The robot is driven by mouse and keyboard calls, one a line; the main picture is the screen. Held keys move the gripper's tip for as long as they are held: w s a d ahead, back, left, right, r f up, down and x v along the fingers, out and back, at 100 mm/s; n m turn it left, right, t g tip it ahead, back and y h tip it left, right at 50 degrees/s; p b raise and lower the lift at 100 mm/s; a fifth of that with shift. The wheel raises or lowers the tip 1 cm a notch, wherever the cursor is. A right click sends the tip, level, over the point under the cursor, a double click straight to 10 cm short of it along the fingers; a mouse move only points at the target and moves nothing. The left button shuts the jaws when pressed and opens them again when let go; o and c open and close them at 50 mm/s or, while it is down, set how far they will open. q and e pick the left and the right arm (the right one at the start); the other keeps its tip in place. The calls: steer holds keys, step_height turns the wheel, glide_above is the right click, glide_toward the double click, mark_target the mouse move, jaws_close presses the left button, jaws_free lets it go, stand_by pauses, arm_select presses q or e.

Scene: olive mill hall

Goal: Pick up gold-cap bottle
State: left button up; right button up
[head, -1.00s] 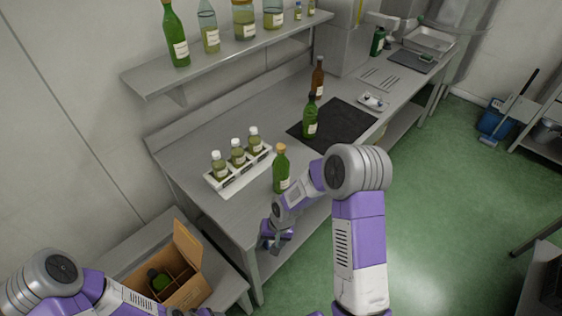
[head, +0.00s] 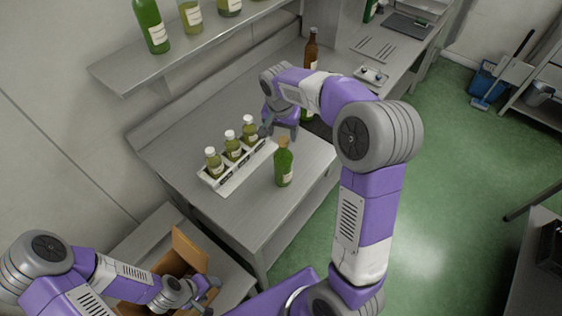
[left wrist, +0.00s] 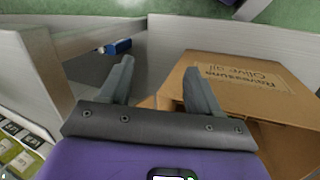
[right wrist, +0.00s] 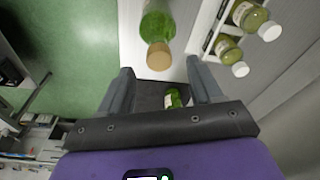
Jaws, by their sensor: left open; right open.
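The gold-cap bottle (head: 284,167) is green with a pale label and stands upright near the front edge of the steel bench. It shows at the top of the right wrist view (right wrist: 158,22), its gold cap towards the camera. My right gripper (head: 280,134) is open and empty, above the bench and behind the bottle in the head view, apart from it. My left gripper (head: 207,294) is open and empty beside the cardboard box (head: 190,246), which also shows in the left wrist view (left wrist: 240,88).
A white rack (head: 237,164) with three white-capped bottles stands left of the gold-cap bottle. Another green bottle (right wrist: 173,98) is partly hidden behind my right arm in the head view. A brown bottle (head: 311,50) stands farther back. A shelf (head: 190,45) with bottles hangs above.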

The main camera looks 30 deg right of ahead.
mark_target(283, 139)
steer(key=f, duration=0.5)
steer(key=shift+w+d+f, duration=0.2)
steer(key=shift+d+f, duration=0.1)
steer(key=shift+c, duration=0.3)
steer(key=shift+w+r, duration=0.1)
steer(key=shift+w, duration=0.05)
jaws_close()
